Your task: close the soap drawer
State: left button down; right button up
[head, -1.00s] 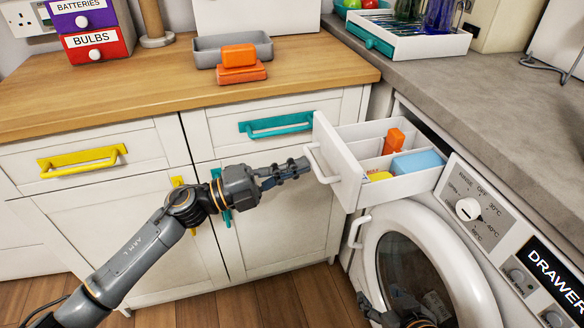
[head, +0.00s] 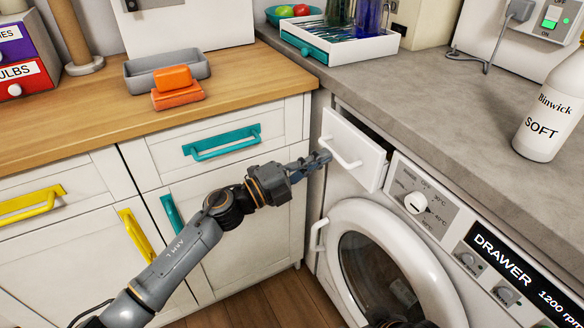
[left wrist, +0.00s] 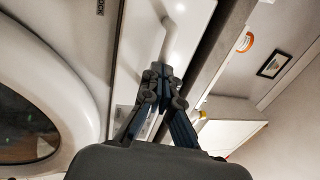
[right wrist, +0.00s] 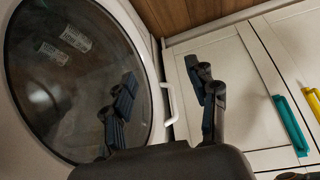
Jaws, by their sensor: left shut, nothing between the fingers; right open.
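The soap drawer (head: 350,148) is the white front with a bar handle at the top left of the washing machine in the head view. Its front stands a little out from the machine, with a dark gap behind its top edge. Its inside is hidden. My left gripper (head: 322,159) is shut and empty, with its fingertips at the front's left side by the handle; I cannot tell if they touch. In the left wrist view the closed fingertips (left wrist: 161,72) lie over the drawer front (left wrist: 185,35). My right gripper (right wrist: 165,95) is open and empty before the machine's door.
The round door (head: 385,270) is below the drawer and a dial (head: 415,203) is to its right. A white bottle (head: 548,115) stands on the grey worktop (head: 440,95). Wooden-topped cabinets with a teal handle (head: 222,143) are on the left.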

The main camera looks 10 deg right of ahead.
aim_at(331, 150)
pick_arm(q)
jog(key=x, duration=0.3)
jog(key=shift+f, duration=0.3)
jog(key=shift+r, duration=0.15)
pick_arm(e)
jog(key=shift+w+a+r+t, duration=0.2)
jog(key=shift+w+r+t, duration=0.1)
jog(key=shift+w, duration=0.2)
jog(key=shift+w+a+r+t, duration=0.2)
jog(key=shift+w+a+t, duration=0.1)
jog(key=shift+w, duration=0.25)
jog(key=shift+w+a+r+t, duration=0.15)
jog(key=shift+w+r+t, duration=0.15)
jog(key=shift+w, duration=0.2)
